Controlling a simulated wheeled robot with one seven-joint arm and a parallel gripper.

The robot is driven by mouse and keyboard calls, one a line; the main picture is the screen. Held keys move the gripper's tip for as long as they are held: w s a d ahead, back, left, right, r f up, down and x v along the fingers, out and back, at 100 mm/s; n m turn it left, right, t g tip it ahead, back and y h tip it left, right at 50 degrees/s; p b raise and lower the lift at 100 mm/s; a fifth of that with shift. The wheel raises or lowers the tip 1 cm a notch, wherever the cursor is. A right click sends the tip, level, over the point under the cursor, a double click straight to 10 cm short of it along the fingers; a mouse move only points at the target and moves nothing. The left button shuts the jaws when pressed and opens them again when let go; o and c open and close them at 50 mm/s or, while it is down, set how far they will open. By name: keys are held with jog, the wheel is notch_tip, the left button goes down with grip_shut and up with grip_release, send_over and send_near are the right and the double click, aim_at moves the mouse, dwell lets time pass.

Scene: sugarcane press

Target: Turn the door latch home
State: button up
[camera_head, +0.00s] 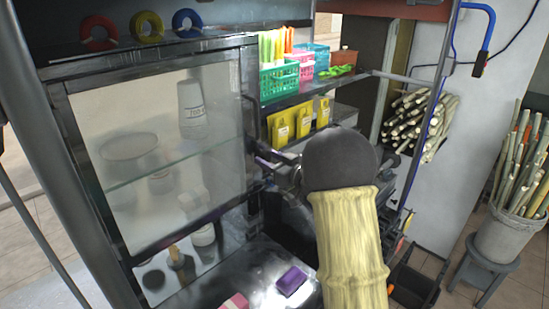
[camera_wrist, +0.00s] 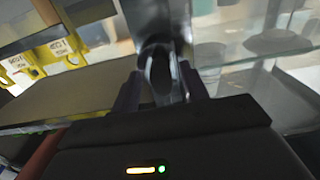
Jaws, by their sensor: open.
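The glass-panelled door (camera_head: 150,150) of a metal-framed cabinet fills the left of the head view. My gripper (camera_head: 270,166) is at the right edge of its frame, partly hidden behind my own arm. In the wrist view my gripper (camera_wrist: 160,88) is open, one dark finger on each side of a narrow rounded metal piece that looks like the door latch (camera_wrist: 160,66). The latch sits on the upright metal frame post (camera_wrist: 150,18). I cannot tell whether the fingers touch it. The latch itself is not clear in the head view.
Right of the door, shelves hold a green basket (camera_head: 279,80), a pink basket (camera_head: 301,66) and yellow packets (camera_head: 281,130). A purple block (camera_head: 291,281) lies on the counter below. A bucket of canes (camera_head: 505,235) stands far right.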

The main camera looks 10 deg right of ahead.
jog(key=shift+c, duration=0.3)
jog(key=c, duration=0.9)
jog(key=shift+a, duration=0.1)
